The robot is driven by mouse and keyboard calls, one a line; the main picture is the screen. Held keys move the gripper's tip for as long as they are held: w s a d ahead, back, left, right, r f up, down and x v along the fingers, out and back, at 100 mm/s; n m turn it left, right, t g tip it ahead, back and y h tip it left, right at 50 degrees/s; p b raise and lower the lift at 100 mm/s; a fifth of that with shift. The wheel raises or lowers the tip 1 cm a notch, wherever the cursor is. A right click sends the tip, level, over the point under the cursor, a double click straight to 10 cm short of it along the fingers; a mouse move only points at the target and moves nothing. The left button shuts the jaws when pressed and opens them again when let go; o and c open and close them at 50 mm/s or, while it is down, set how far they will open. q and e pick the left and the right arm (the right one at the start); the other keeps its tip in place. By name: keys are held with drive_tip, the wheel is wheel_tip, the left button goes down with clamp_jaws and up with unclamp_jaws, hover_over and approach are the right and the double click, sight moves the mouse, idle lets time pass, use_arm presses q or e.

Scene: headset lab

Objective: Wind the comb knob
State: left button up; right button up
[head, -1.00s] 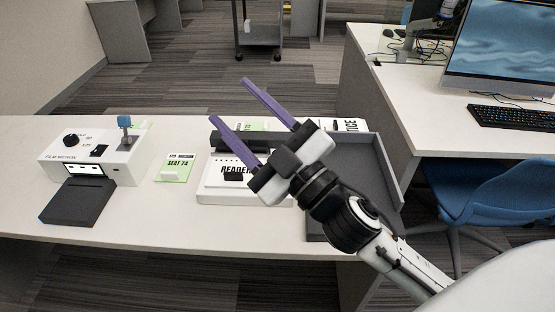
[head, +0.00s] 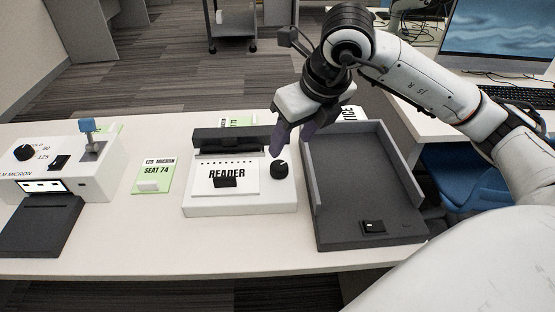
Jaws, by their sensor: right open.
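A round black knob (head: 280,169) stands on the right side of a white device (head: 240,205) lettered READER. My left gripper is not in view.
A grey tray (head: 345,225) with raised walls stands right of the reader, with a small black switch-like piece (head: 373,226) at its front. A white machine (head: 95,180) with a blue-topped lever stands further left. The table front is clear.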

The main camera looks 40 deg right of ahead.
sight(280, 165)
drive_tip(key=x, duration=1)
drive_tip(key=shift+s+b, duration=0.15)
drive_tip(key=shift+b, duration=0.15)
drive_tip(key=c, duration=1.1)
